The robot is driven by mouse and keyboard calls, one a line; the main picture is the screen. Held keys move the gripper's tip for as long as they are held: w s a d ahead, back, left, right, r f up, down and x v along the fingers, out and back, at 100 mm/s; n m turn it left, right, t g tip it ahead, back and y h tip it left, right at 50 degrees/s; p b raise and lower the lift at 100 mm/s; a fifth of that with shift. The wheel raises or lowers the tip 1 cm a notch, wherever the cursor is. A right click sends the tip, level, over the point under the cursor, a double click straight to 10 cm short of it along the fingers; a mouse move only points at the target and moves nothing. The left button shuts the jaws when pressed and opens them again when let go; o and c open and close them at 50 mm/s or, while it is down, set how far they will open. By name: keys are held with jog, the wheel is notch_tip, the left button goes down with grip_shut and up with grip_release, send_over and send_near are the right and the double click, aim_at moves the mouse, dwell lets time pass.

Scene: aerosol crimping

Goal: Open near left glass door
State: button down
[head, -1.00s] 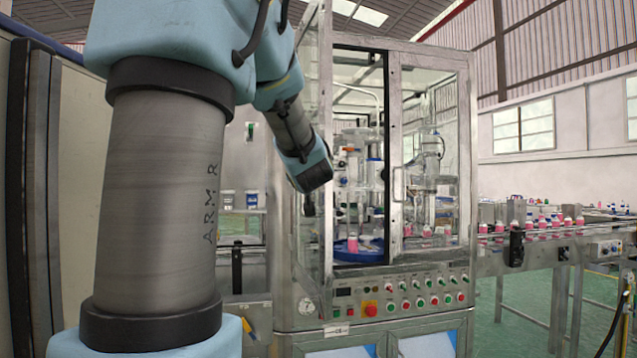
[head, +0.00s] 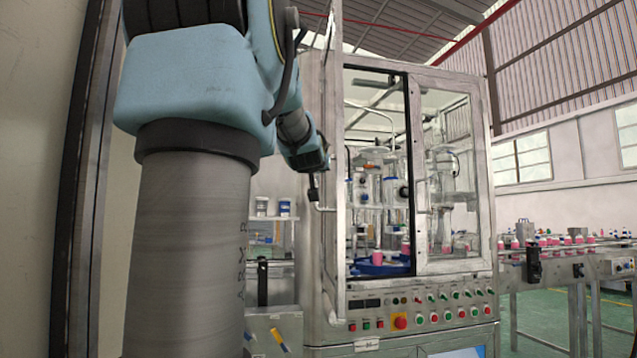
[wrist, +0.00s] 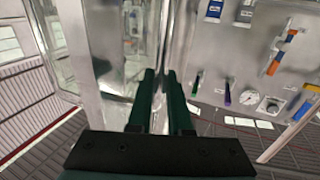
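The near left glass door (head: 337,190) of the crimping machine is swung out toward me and shows almost edge-on, at the left of the cabinet opening. A bent metal handle (head: 323,208) sticks out from its left side. My gripper (head: 314,190) is at the left side of this door, close to the handle. In the wrist view, my two dark green fingers (wrist: 161,78) show a narrow gap between them, with grey metal and glass behind. I cannot tell whether the handle is between them or touches them.
The right glass door (head: 447,185) of the front is closed. A control panel (head: 420,308) with buttons lies below. A conveyor (head: 572,265) with pink bottles runs to the right. A tool board (wrist: 250,80) shows in the wrist view. A tall dark-edged panel stands close at left.

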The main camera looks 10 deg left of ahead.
jog(key=shift+s+a+f, duration=0.15)
jog(key=shift+a, duration=0.05)
dwell(0.3)
jog(key=c, duration=0.8)
grip_release()
jog(key=shift+c, duration=0.2)
jog(key=shift+s, duration=0.1)
jog(key=s, duration=1)
jog(key=shift+s, duration=0.35)
